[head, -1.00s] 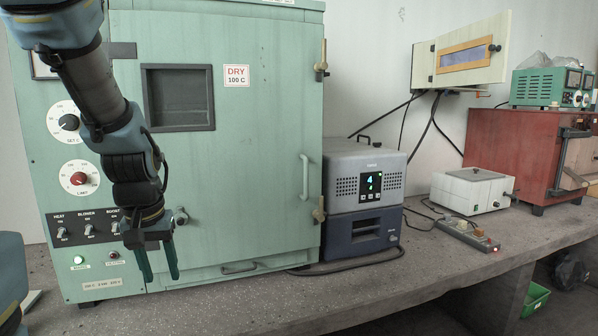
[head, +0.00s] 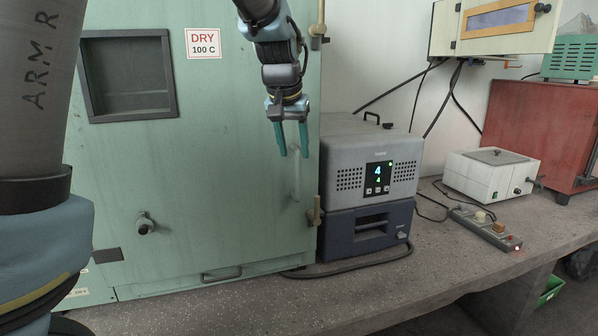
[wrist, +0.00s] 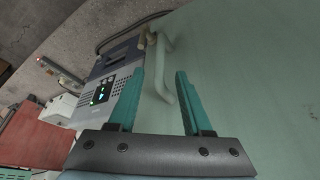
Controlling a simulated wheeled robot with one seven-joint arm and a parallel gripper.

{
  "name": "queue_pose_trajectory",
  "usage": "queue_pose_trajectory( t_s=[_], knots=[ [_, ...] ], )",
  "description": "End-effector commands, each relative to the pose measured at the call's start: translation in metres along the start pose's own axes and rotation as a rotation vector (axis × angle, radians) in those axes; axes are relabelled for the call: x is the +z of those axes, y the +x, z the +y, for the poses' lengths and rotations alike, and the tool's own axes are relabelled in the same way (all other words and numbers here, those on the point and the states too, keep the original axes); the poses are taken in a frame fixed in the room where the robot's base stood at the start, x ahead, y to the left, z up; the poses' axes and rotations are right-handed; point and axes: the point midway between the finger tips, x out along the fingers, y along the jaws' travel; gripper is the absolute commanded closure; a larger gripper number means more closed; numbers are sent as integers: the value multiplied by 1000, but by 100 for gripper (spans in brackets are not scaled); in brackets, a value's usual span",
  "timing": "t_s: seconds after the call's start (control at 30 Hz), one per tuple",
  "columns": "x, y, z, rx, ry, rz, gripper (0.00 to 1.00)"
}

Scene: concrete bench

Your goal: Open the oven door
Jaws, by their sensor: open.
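The large green oven door (head: 225,130) carries the "DRY 100 C" label and a dark window, and it looks closed. Its pale green vertical handle (head: 296,182) is near the door's right edge; the upper part is hidden behind my gripper (head: 294,154) in the head view. My gripper is open and empty, fingers pointing down in front of the handle's upper end. In the wrist view, the handle (wrist: 161,68) shows beyond and between the open fingertips (wrist: 158,78). I cannot tell whether a finger touches it.
A grey digital unit on a blue base (head: 369,233) stands right of the oven. A black cable runs along the bench (head: 420,275). A round knob (head: 145,224) and a low bar handle (head: 221,273) protrude from the oven front. A white box (head: 490,175) sits farther right.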

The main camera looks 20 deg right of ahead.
Motion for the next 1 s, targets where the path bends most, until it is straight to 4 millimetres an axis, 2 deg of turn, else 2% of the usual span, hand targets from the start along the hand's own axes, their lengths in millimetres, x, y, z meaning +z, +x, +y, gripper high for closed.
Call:
queue_pose_trajectory(
  t_s=[0.3,0.5,0.87,1.0],
  knots=[
    [1,58,-1,-3,-1,-4,50],
    [0,81,-1,-2,-2,-1,50],
    [1,88,0,-1,0,0,50],
    [1,88,-1,-1,-1,0,63]
  ],
)
